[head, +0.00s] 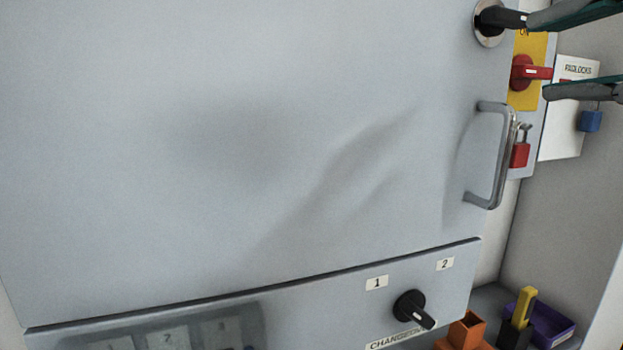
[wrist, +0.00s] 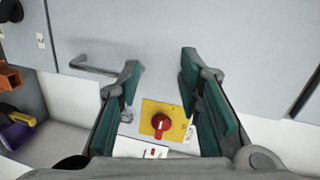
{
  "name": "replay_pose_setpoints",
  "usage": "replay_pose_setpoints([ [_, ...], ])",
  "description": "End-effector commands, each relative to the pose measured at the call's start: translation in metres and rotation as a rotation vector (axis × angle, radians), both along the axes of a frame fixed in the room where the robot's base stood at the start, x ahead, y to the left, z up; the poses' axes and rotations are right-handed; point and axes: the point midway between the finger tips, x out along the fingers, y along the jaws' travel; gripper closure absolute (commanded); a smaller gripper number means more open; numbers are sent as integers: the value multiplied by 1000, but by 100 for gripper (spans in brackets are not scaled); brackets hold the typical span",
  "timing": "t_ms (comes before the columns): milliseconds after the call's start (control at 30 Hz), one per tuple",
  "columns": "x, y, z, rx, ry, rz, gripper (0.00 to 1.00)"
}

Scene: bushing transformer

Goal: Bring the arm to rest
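My gripper (head: 540,57) shows at the upper right of the head view, its two fingers reaching in from the right edge. In the wrist view my gripper (wrist: 162,60) has its green-padded fingers wide apart, with nothing held between them. The fingers are in front of the yellow plate (wrist: 177,110) with the red rotary switch (wrist: 160,124). In the head view the red switch (head: 527,73) shows between the fingers. The upper fingertip overlaps the black knob (head: 500,18) at the cabinet door's top right; I cannot tell whether they touch.
The grey cabinet door (head: 220,140) has a metal handle (head: 493,155). A red padlock (head: 521,153) hangs beside it. A white padlock board (head: 566,125) carries a blue padlock (head: 590,121). A black changeover knob (head: 411,307), orange holder (head: 467,330) and purple bin (head: 550,326) are below.

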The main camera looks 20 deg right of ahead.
Motion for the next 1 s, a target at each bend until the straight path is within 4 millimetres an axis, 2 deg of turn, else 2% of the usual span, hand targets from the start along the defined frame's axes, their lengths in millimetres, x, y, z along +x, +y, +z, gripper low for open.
replay_pose_setpoints([
  [267,45,25,-69,-247,246,145,68],
  [367,58,40,-110,-398,373,250,68],
  [400,62,47,-129,-473,431,306,68],
  [500,63,65,-181,-689,577,478,68],
  [600,54,76,-225,-893,691,653,68],
  [700,43,81,-255,-1053,765,797,68],
  [833,34,82,-274,-1162,808,899,68],
  [1000,34,82,-277,-1179,812,913,68],
])
